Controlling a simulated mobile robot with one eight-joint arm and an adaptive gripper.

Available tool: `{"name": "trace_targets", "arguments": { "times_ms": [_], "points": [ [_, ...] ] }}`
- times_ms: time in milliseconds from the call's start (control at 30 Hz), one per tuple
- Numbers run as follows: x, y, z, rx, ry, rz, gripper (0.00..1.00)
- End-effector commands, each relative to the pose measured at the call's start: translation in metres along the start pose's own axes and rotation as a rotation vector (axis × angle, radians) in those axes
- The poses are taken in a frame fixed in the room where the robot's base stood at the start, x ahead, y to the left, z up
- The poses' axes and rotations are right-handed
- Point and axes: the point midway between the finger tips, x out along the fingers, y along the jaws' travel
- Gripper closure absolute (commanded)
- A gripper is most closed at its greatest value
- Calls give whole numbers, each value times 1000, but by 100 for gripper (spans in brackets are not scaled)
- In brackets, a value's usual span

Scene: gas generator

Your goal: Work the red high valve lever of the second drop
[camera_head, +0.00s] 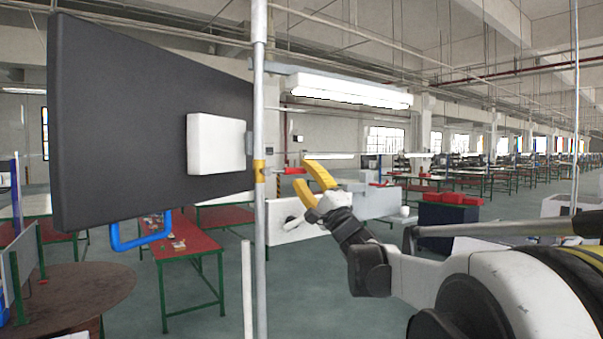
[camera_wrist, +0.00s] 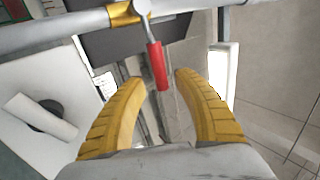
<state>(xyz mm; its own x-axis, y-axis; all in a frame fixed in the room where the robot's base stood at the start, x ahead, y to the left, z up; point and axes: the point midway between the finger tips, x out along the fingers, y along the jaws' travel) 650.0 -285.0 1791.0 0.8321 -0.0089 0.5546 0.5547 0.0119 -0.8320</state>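The red valve lever (camera_wrist: 157,66) points down from a yellow valve fitting (camera_wrist: 128,13) on a grey pipe (camera_wrist: 60,33) in the wrist view. In the head view the lever (camera_head: 292,170) sticks out to the right of the upright grey pipe (camera_head: 259,110), at its yellow fitting (camera_head: 259,171). My gripper (camera_wrist: 156,82) is open, its two yellow fingers on either side of the lever's red end. Gaps show on both sides in the wrist view. In the head view my gripper (camera_head: 302,174) is just right of the lever and pipe.
A large dark panel (camera_head: 140,110) with a white box (camera_head: 216,143) stands left of the pipe. A blue handle (camera_head: 141,240) hangs below it. Red-topped tables (camera_head: 190,236) stand behind. A lamp (camera_head: 345,90) hangs above my gripper.

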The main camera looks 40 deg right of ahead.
Motion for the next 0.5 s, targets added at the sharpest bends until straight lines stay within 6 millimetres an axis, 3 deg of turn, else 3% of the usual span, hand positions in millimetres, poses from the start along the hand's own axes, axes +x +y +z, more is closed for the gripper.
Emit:
{"name": "trace_targets", "arguments": {
  "times_ms": [300,500],
  "points": [
    [-70,0,0,-1,2,0,62],
    [-100,0,0,0,1,0,62]
  ]
}}
